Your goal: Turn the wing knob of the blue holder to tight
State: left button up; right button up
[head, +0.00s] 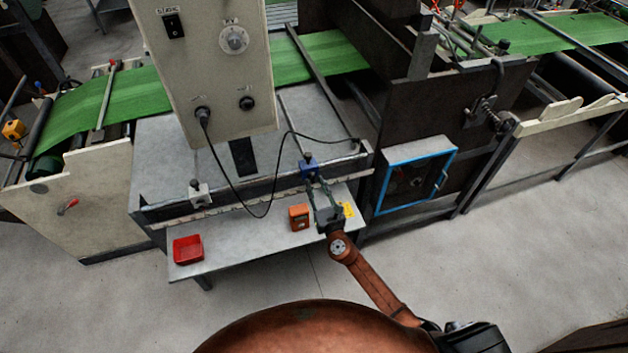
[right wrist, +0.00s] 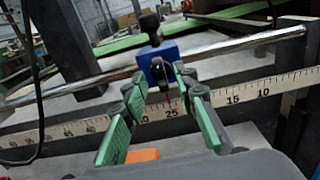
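The blue holder (head: 308,167) sits on the rail along the front of the machine table. In the right wrist view the blue holder (right wrist: 172,52) is clamped on a shiny round bar, with a black knob (right wrist: 149,22) on top. A dark part (right wrist: 160,72), which may be the wing knob, faces me on its front; its exact angle is hard to tell. A thin red pointer hangs below it over the ruler. My right gripper (head: 317,187) is open, its green-padded fingers (right wrist: 161,82) on both sides of the dark part, with no clear contact. My left gripper is not in view.
A white holder (head: 200,192) sits farther left on the rail. An orange box (head: 299,217), a yellow item (head: 349,209) and a red tray (head: 188,249) are on the shelf below. A black cable (head: 236,196) loops down from the control panel (head: 213,75) near the blue holder.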

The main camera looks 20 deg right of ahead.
jog(key=shift+w, duration=1.3)
jog(key=shift+c, duration=0.5)
grip_shut()
